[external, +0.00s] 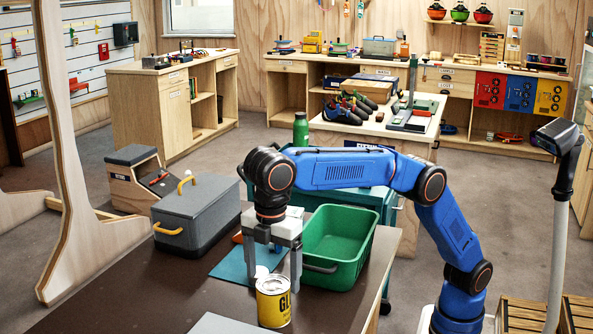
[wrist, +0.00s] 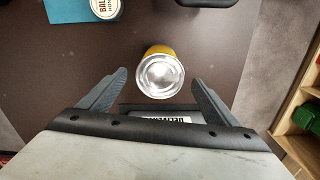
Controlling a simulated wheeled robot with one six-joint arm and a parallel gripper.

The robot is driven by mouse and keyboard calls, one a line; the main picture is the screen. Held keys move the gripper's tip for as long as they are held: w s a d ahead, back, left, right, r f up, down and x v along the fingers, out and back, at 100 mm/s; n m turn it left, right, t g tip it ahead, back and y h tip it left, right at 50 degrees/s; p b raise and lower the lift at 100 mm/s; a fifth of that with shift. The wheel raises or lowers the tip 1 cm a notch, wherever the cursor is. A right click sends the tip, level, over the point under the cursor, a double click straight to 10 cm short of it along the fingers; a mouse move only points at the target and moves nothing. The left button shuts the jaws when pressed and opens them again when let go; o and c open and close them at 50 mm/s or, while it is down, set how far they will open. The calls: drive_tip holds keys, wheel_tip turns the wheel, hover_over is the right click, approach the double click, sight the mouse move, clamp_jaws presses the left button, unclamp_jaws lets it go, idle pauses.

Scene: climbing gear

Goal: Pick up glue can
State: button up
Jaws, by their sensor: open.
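The glue can (external: 273,302) is a yellow can with dark lettering, standing upright near the front of the brown table in the external view. In the wrist view the can (wrist: 160,73) shows its silver top and a strip of yellow side. My gripper (external: 272,281) points down above and just behind the can in the external view. In the wrist view my gripper (wrist: 158,82) is open, with its fingers spread to either side below the can. Nothing is between the fingers, and I see no contact.
A green bin (external: 340,232) stands right of my gripper and a grey lidded box (external: 196,212) to the left. A teal mat (external: 232,264) lies behind the can. A white-lidded container (wrist: 106,8) sits on it. A dark labelled plate (wrist: 158,110) lies near the can.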

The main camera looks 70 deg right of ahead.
sight(273, 298)
drive_tip(key=shift+f, duration=3.75)
drive_tip(key=shift+c, duration=0.4)
drive_tip(key=c, duration=1.5)
